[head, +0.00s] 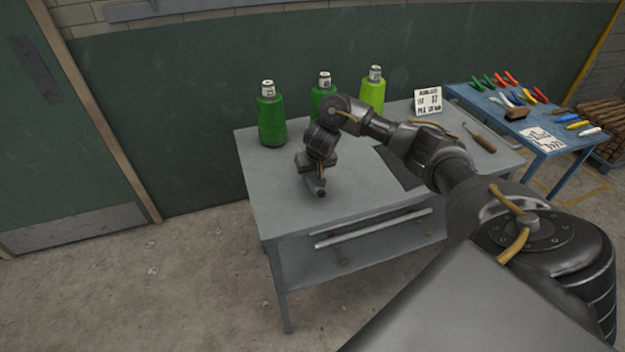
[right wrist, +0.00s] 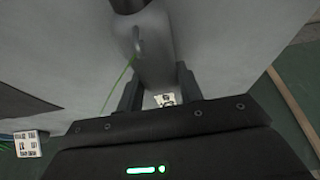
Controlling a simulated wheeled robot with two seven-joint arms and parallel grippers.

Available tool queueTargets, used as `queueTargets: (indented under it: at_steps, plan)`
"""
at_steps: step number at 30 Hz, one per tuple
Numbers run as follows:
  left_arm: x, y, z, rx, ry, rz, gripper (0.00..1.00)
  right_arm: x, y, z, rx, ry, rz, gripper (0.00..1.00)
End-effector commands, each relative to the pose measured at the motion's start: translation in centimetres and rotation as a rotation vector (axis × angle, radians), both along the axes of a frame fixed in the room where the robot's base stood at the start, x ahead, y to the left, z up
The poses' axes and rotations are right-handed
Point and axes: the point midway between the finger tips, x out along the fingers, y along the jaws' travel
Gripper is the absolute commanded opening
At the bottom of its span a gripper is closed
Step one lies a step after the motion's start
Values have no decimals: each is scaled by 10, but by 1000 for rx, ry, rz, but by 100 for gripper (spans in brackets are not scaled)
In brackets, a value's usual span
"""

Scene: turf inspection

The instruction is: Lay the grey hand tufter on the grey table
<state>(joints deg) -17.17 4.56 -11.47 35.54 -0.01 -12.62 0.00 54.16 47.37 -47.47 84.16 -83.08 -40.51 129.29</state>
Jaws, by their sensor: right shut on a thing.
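The grey hand tufter (right wrist: 155,62) is between the two dark fingers of my right gripper (right wrist: 158,88) in the right wrist view. The fingers are shut on its body. A dark end shows at the top of that view, and a thin green yarn runs off it. In the head view my right gripper (head: 318,182) is low over the left half of the grey table (head: 285,205), and it mostly hides the tufter. I cannot tell whether the tufter touches the tabletop. My left gripper is out of view.
Green bottles (head: 271,115) stand along the table's back edge, with a white label card (head: 428,101) to their right. A wooden-handled tool (head: 484,144) lies at the right end. A blue table (head: 545,132) with coloured tools stands beyond. The table's front left is clear.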

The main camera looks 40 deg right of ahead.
Motion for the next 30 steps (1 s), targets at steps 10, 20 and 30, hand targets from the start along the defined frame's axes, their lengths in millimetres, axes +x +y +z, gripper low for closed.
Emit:
queueTargets:
  at_steps: [10, 20, 30]
  plan:
    - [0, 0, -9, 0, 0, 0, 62, 0, -1, -18, 0, -3, -2, 5]
    - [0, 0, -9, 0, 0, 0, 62, 0, 0, -22, -1, 0, -1, 57]
    - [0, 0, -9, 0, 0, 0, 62, 0, -1, -19, 0, -2, -1, 58]
